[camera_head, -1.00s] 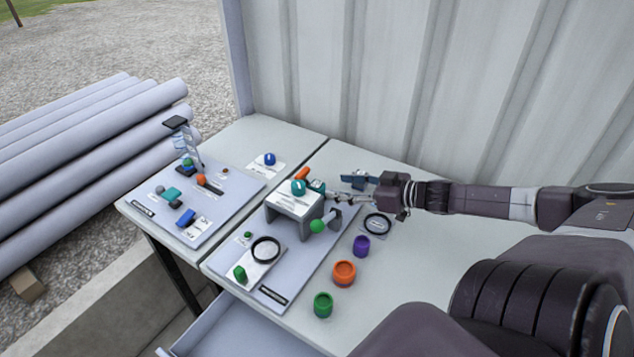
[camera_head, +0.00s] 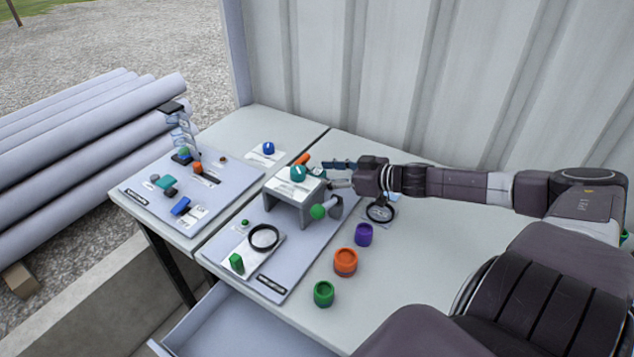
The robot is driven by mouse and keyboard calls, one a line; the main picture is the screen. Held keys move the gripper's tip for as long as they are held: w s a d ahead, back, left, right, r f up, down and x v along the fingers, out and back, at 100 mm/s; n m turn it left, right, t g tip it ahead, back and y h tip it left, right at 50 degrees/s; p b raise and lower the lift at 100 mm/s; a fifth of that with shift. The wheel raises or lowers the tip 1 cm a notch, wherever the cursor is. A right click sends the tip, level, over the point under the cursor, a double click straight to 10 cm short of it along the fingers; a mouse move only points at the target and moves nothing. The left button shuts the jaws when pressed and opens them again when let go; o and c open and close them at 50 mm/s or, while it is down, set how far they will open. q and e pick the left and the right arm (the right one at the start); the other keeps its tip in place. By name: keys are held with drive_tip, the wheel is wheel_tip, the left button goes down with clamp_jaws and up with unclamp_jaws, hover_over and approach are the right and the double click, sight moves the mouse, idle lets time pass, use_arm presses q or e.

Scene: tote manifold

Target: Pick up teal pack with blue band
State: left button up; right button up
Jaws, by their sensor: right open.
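A small teal object (camera_head: 316,169), which appears to be the teal pack, lies just behind the raised grey stand (camera_head: 291,190). It is partly hidden by the stand and my gripper, and I cannot make out a blue band. My right gripper (camera_head: 327,174) comes in from the right with its fingers pointing left. It is open, with its fingertips close to the teal object's right side. I cannot tell if they touch it. My left gripper is not in view.
A black ring (camera_head: 380,212) lies below my wrist. Purple (camera_head: 363,235), orange (camera_head: 345,262) and green (camera_head: 323,293) cups stand nearer. The table's right side is clear.

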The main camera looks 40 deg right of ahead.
sight(322, 174)
drive_tip(key=shift+w+a+f, duration=0.1)
drive_tip(key=shift+w, duration=0.2)
drive_tip(key=c, duration=1.3)
wheel_tip(322, 174, up, 8)
drive_tip(key=p, duration=0.4)
drive_tip(key=shift+r, duration=0.2)
wheel_tip(322, 174, up, 12)
drive_tip(key=p, duration=1)
drive_tip(key=shift+f+p, duration=0.15)
drive_tip(key=shift+p, duration=0.15)
